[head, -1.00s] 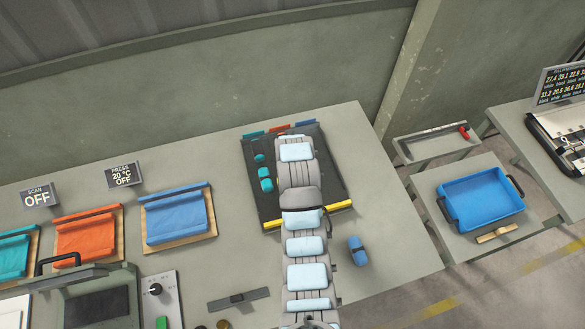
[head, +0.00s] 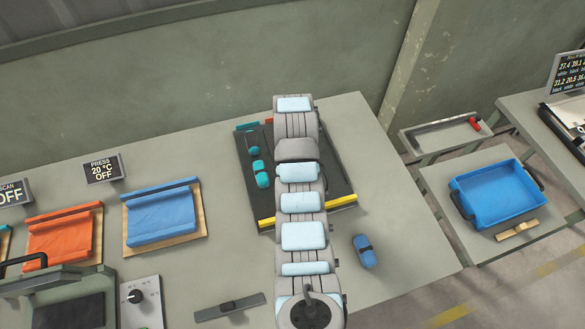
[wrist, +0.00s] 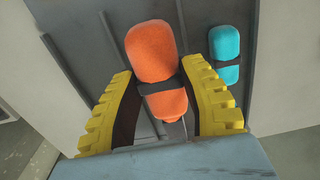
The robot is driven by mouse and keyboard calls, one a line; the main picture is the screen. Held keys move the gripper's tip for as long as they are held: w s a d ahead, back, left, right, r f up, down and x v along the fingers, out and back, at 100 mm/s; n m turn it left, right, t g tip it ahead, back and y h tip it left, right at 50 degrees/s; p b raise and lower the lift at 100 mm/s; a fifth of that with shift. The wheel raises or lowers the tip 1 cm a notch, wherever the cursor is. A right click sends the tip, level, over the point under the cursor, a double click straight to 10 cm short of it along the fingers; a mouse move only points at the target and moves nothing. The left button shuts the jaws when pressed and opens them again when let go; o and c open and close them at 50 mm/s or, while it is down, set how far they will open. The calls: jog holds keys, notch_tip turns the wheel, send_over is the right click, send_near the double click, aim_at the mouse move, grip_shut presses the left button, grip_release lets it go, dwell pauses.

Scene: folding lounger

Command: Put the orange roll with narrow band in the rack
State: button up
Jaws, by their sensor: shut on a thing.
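The orange roll (wrist: 152,52) with a dark band around it is between the yellow fingers of my gripper (wrist: 157,82) in the wrist view, and the gripper is shut on it. The rack (head: 340,182) is a dark tray with a yellow front edge and coloured tabs at the back, and its grey divided floor (wrist: 85,42) lies below the roll in the wrist view. I cannot tell whether the roll touches the rack. In the head view my arm covers the middle of the rack and hides the gripper and the roll.
Teal rolls (head: 262,180) lie in the left part of the rack; one teal roll (wrist: 224,55) shows right of my gripper. A blue roll (head: 364,252) lies on the table, right of the arm. Blue cloth (head: 160,215) and orange cloth (head: 62,240) lie on boards at left.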

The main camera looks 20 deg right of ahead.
jog(key=shift+w+d+f, duration=0.1)
jog(key=shift+w+f, duration=0.15)
jog(key=shift+w, duration=0.05)
jog(key=shift+w+d+f, duration=0.3)
jog(key=shift+w+f, duration=0.35)
jog(key=shift+f, duration=0.25)
jog(key=shift+w+d+f, duration=0.3)
jog(key=shift+w+f, duration=0.35)
jog(key=shift+f, duration=0.25)
jog(key=shift+w+f, duration=0.15)
jog(key=shift+f, duration=0.2)
jog(key=shift+w+d+f+b, duration=0.3)
jog(key=shift+w+f+b, duration=0.2)
jog(key=shift+b, duration=0.55)
jog(key=shift+r, duration=0.1)
jog(key=shift+w, duration=0.1)
jog(key=shift+f+b, duration=0.55)
jog(key=shift+b, duration=0.3)
jog(key=shift+f+b, duration=1.15)
jog(key=shift+f, duration=0.1)
